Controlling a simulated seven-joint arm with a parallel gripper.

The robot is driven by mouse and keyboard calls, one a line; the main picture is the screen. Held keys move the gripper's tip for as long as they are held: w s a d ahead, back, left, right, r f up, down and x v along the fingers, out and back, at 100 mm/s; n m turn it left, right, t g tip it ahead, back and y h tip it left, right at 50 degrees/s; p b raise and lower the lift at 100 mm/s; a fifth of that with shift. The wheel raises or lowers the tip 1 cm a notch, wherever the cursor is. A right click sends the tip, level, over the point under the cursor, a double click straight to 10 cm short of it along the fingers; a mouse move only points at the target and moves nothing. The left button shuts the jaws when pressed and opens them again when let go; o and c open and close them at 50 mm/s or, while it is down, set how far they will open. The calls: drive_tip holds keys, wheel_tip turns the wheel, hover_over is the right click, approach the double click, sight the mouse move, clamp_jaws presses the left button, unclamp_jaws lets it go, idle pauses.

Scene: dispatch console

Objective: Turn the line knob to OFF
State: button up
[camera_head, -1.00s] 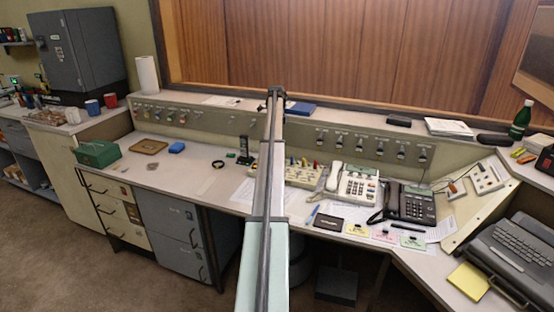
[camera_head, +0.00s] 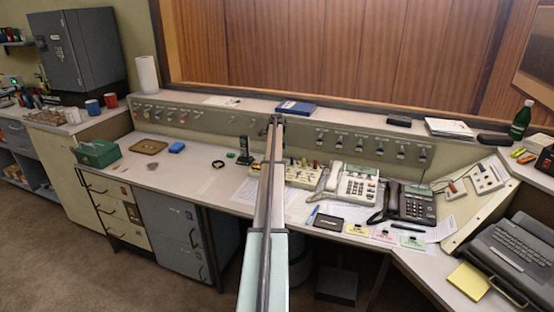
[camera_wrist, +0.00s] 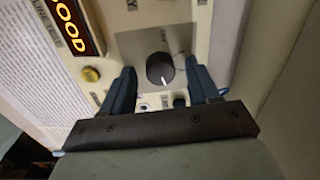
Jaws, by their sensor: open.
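A round black knob (camera_wrist: 160,69) with a white pointer mark sits on a grey plate (camera_wrist: 128,42) in the wrist view. Its pointer is towards the bottom of the picture, slightly right. My gripper (camera_wrist: 161,73) is open, with one dark blue finger on each side of the knob and a gap to each. I cannot tell its exact height above the plate. In the head view my arm hides the knob, and the end of my arm is over the cream button panel (camera_head: 302,173).
A lit orange display (camera_wrist: 75,22) and a yellow button (camera_wrist: 91,75) are left of the knob in the wrist view. A white telephone (camera_head: 357,186) and a black telephone (camera_head: 416,204) stand right of the panel. A blue book (camera_head: 297,107) lies on the ledge behind.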

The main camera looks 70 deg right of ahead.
drive_tip(key=shift+f, duration=0.1)
drive_tip(key=c, duration=1)
